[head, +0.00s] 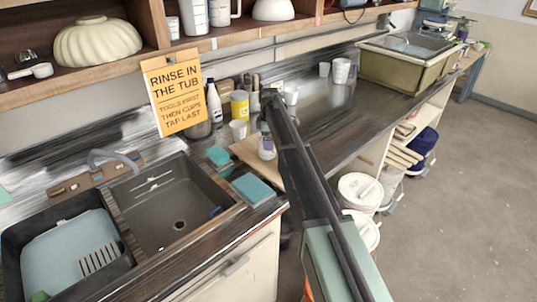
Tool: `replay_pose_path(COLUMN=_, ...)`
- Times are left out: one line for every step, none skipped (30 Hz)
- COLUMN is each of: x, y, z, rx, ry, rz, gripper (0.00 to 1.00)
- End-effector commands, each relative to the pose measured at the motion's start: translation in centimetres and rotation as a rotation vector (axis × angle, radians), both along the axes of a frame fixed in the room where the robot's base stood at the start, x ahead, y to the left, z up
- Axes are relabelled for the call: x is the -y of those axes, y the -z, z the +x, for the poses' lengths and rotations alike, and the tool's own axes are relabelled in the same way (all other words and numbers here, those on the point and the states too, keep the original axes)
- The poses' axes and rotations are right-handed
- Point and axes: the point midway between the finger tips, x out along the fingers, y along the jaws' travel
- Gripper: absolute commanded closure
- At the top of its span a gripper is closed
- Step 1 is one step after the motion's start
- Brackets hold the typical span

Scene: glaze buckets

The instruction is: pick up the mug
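Several white cups are in view, and I cannot tell which one is the task's mug. A white cup (238,130) stands on the counter near the yellow container. Another white cup (291,95) is just right of my arm's far end. A larger white cup (341,70) and a smaller one (324,69) stand further back. A white mug with a handle (220,13) is on the shelf above. My gripper (269,95) is at the arm's far end over the counter, small and dark. Its fingers are too unclear to tell open from shut.
A double sink (170,200) is at the left, with an orange sign (174,92) above it. A yellow container (240,104) and a white bottle (214,103) crowd the counter back. A beige tub (405,66) stands at the far end. Lidded buckets (360,191) are below right.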

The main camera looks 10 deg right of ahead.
Motion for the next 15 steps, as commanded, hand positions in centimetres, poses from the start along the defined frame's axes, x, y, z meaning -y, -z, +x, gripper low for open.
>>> replay_pose_path(x=-0.1, y=2.2, z=-0.1, rx=0.000, ry=0.000, rz=0.000, gripper=0.00)
replay_pose_path(x=-0.2, y=2.8, z=-0.1, rx=0.000, ry=0.000, rz=0.000, gripper=0.00)
replay_pose_path(x=-0.2, y=3.5, z=-0.1, rx=0.000, ry=0.000, rz=0.000, gripper=0.00)
replay_pose_path(x=-0.2, y=3.9, z=-0.1, rx=0.000, ry=0.000, rz=0.000, gripper=0.00)
replay_pose_path(x=-0.2, y=4.0, z=-0.1, rx=0.000, ry=0.000, rz=0.000, gripper=0.00)
replay_pose_path(x=-0.2, y=4.1, z=-0.1, rx=0.000, ry=0.000, rz=0.000, gripper=0.00)
replay_pose_path(x=-0.2, y=3.9, z=-0.1, rx=0.000, ry=0.000, rz=0.000, gripper=0.00)
replay_pose_path(x=-0.2, y=3.8, z=-0.1, rx=0.000, ry=0.000, rz=0.000, gripper=0.00)
replay_pose_path(x=-0.2, y=3.6, z=-0.1, rx=0.000, ry=0.000, rz=0.000, gripper=0.00)
replay_pose_path(x=-0.2, y=3.6, z=-0.1, rx=0.000, ry=0.000, rz=0.000, gripper=0.00)
replay_pose_path(x=-0.2, y=3.6, z=-0.1, rx=0.000, ry=0.000, rz=0.000, gripper=0.00)
replay_pose_path(x=-0.2, y=3.6, z=-0.1, rx=0.000, ry=0.000, rz=0.000, gripper=0.03)
replay_pose_path(x=-0.2, y=3.6, z=-0.1, rx=0.000, ry=0.000, rz=0.000, gripper=0.08)
replay_pose_path(x=-0.2, y=3.6, z=-0.1, rx=0.000, ry=0.000, rz=0.000, gripper=0.12)
replay_pose_path(x=-0.2, y=3.6, z=-0.1, rx=0.000, ry=0.000, rz=0.000, gripper=0.18)
